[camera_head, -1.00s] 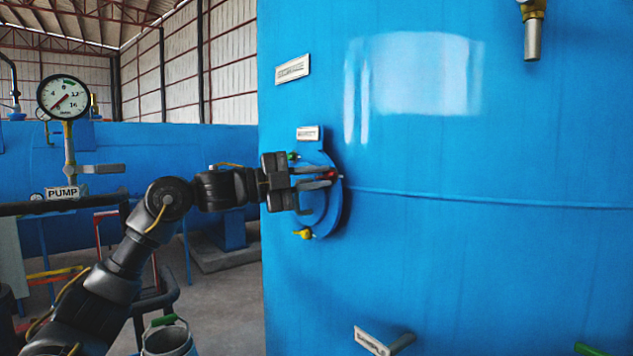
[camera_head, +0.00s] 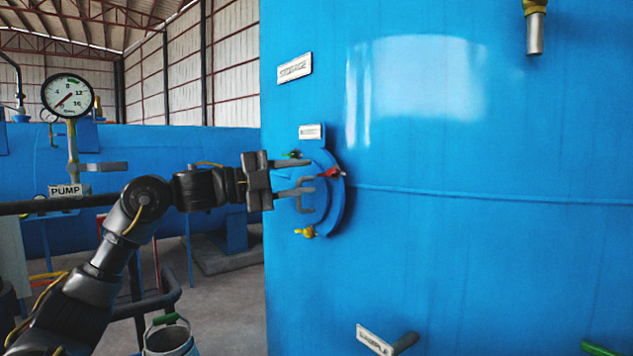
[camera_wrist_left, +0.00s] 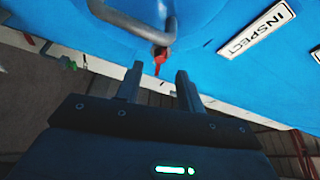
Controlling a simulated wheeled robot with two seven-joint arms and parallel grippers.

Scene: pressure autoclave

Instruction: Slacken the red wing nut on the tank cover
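The red wing nut (camera_head: 331,172) sits on the right part of the rim of the round blue tank cover (camera_head: 327,208). In the left wrist view a red part (camera_wrist_left: 160,64), apparently this nut, shows beyond the gap between my fingertips. My left gripper (camera_head: 309,177) is open and empty, its fingers pointing right, with the tips short of the nut. It also shows in the left wrist view (camera_wrist_left: 158,75). A grey bar handle (camera_head: 303,195) on the cover is close to the lower finger. My right gripper is not in view.
A green wing nut (camera_head: 292,154) and a yellow wing nut (camera_head: 306,232) sit on the cover's rim. An INSPECT label (camera_wrist_left: 258,30) is above the cover. A bucket (camera_head: 168,338) stands below my left arm.

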